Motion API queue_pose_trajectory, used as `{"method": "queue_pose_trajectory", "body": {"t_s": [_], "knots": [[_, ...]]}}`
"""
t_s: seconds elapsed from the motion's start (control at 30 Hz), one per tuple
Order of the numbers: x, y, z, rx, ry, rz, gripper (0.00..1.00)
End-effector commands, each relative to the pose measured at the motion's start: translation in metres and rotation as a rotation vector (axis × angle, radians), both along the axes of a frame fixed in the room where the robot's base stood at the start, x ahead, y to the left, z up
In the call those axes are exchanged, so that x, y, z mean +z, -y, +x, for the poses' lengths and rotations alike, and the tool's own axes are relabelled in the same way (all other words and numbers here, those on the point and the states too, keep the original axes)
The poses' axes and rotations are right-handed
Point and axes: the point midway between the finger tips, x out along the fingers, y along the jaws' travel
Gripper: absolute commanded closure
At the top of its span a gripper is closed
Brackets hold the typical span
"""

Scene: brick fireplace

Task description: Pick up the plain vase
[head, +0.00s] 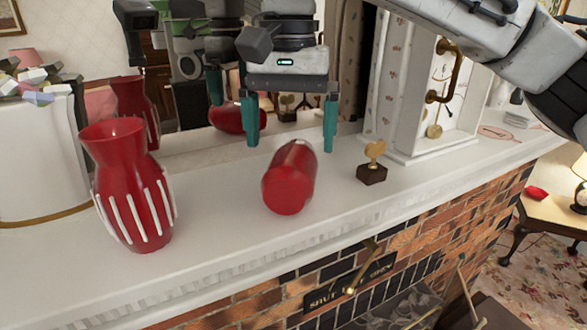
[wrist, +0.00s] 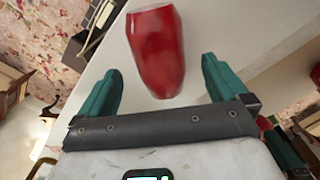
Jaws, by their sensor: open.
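The plain vase (head: 288,188) is glossy red with no stripes and sits on the white mantel shelf in the middle of the head view. It looks tipped over on its side, though I cannot fully tell. My gripper (head: 291,143) is open and empty, pointing down above and slightly behind the vase, with its teal fingers to either side. In the wrist view the plain vase (wrist: 158,50) shows between and beyond the open fingers, apart from both. A second red vase (head: 133,195) with white stripes and a flared mouth stands upright at the left.
A small gold heart on a dark block (head: 373,165) stands right of the plain vase. A white clock case (head: 432,105) is farther right. A mirror (head: 185,148) backs the shelf. The shelf's front edge (head: 290,245) drops to the brick fireplace. Bare shelf separates the two vases.

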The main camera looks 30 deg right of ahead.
Motion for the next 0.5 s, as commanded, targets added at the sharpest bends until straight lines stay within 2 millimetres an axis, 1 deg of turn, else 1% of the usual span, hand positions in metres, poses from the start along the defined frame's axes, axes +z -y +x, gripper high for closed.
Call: {"method": "queue_pose_trajectory", "body": {"t_s": [0.1, 0.27, 0.5], "knots": [[-0.011, 0.0, 0.0, 0.002, 0.001, 0.001, 0.0], [-0.021, 0.001, 0.0, 0.002, 0.001, 0.001, 0.0], [-0.055, 0.004, 0.001, 0.003, 0.001, 0.002, 0.0]]}}
